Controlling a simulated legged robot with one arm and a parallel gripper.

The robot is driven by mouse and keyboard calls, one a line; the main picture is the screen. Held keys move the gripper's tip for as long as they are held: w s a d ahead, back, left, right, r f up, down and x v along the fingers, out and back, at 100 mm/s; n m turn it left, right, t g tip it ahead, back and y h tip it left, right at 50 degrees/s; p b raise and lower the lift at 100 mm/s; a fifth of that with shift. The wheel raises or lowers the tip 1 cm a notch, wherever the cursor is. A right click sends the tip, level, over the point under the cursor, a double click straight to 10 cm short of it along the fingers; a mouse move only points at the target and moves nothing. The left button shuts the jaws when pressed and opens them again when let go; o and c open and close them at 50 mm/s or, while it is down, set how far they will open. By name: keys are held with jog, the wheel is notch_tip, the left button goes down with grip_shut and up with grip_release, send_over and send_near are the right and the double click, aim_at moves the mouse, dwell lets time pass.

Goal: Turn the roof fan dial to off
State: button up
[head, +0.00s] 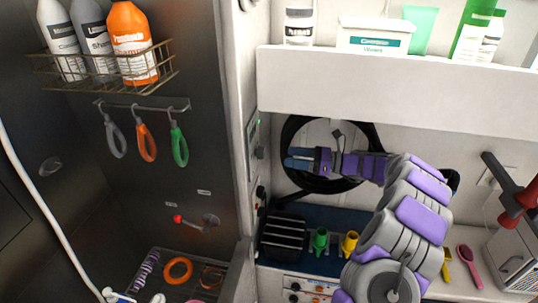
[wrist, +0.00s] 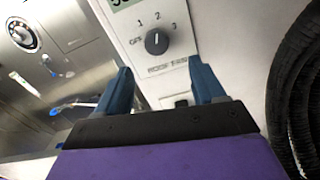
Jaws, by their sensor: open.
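The roof fan dial (wrist: 156,41) is a dark round knob on a white panel in the wrist view, labelled ROOF FAN below. Marks OFF, 1, 2 and 3 run around it from left to right. Its light pointer line seems to face up, near the 2. In the head view the panel is edge-on on the side wall and the dial (head: 259,153) shows only as a small knob. My gripper (head: 290,158) is to the right of it, pointing at the wall. Its blue fingers (wrist: 161,75) are apart, empty and not touching the dial.
A dark coiled hose (head: 292,135) hangs behind my gripper. A white shelf (head: 390,85) with bottles is above my arm. A black slatted box (head: 284,236) and green and yellow nozzles (head: 320,241) stand on the counter below. A small switch (wrist: 182,102) sits under the dial.

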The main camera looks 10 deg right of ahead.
aim_at(264, 153)
jog(key=x, duration=0.9)
jog(key=shift+s+a, duration=0.15)
jog(key=shift+s, duration=0.05)
jog(key=shift+d, duration=0.3)
jog(key=shift+c, duration=0.4)
jog(key=shift+a, duration=0.3)
jog(key=c, duration=1)
jog(key=shift+o, duration=0.2)
